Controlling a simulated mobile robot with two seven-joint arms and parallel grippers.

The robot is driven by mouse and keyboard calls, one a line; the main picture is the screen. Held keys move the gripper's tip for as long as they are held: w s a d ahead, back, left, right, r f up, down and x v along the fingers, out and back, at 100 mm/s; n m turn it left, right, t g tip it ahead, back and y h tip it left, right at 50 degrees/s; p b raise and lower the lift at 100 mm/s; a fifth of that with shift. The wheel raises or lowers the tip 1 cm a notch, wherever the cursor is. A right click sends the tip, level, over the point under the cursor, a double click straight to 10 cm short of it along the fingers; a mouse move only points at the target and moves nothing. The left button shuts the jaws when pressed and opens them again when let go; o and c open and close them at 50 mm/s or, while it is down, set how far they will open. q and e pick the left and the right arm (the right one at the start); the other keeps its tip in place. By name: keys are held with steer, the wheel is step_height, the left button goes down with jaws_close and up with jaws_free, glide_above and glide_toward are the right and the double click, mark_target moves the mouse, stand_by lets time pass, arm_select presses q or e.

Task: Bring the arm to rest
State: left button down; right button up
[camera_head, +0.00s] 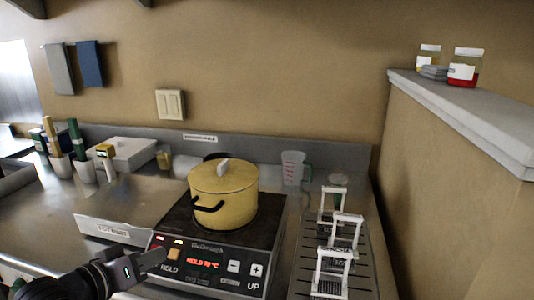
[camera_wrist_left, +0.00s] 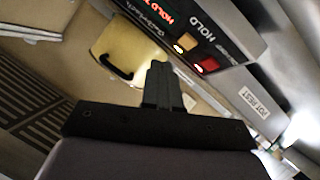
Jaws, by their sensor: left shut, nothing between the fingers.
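My left gripper (camera_head: 150,261) comes in from the lower left of the head view, beside the front panel of the hot plate (camera_head: 216,262). Its fingers are shut and hold nothing; they also show shut in the left wrist view (camera_wrist_left: 160,75). The fingertips are close to the HOLD button (camera_head: 174,253) in the head view; whether they touch it I cannot tell. The panel display is lit red and reads HOLD 78 °C or similar. A yellow lidded pot (camera_head: 225,195) stands on the hot plate. My right gripper is not in view.
A pot rest (camera_head: 130,215) lies left of the hot plate. A slatted rack with several white frames (camera_head: 333,270) stands to its right. A measuring jug (camera_head: 293,168) is behind. Cups with tools (camera_head: 62,165) and a white box (camera_head: 125,153) stand at the back left.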

arm_select(q)
steer(key=s+d+f+m+g+y, duration=0.1)
steer(key=s+f+g+y, duration=0.15)
steer(key=s+f, duration=0.5)
steer(key=s+d+f+m+g+y, duration=0.15)
steer(key=s+f+g, duration=0.25)
steer(key=s, duration=0.6)
steer(key=s+f+m+g+y, duration=0.1)
steer(key=s+f+m+g, duration=0.15)
steer(key=s+f, duration=0.45)
steer(key=w+d+f+t+h, duration=0.2)
steer(key=w+f+t, duration=0.3)
steer(key=f+t, duration=0.1)
steer(key=shift+w+d+f+t, duration=0.15)
steer(key=shift+d+f+t, duration=0.25)
steer(key=shift+f, duration=0.25)
